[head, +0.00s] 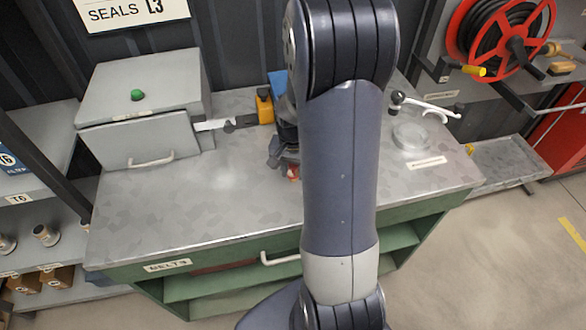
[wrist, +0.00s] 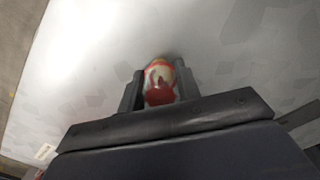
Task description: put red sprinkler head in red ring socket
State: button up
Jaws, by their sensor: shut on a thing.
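My gripper (wrist: 160,90) is shut on the red sprinkler head (wrist: 159,92), which shows red and pale parts between the two dark fingers in the wrist view. In the head view my gripper (head: 286,160) is mostly hidden behind my arm, low over the grey metal worktop. A bit of the red sprinkler head (head: 293,172) shows just below it, close to the worktop; I cannot tell if it touches the surface. I cannot make out a red ring socket in either view; my arm covers the middle of the worktop.
The worktop (head: 225,205) is clear to the left of my gripper. A grey box with a green knob (head: 137,95) stands at the back left. A yellow-and-black object (head: 264,106) stands at the back. A clear round dish (head: 411,137) lies at right. A red hose reel (head: 500,40) hangs beyond.

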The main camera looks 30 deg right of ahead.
jog(key=shift+f, duration=0.1)
jog(key=o, duration=1)
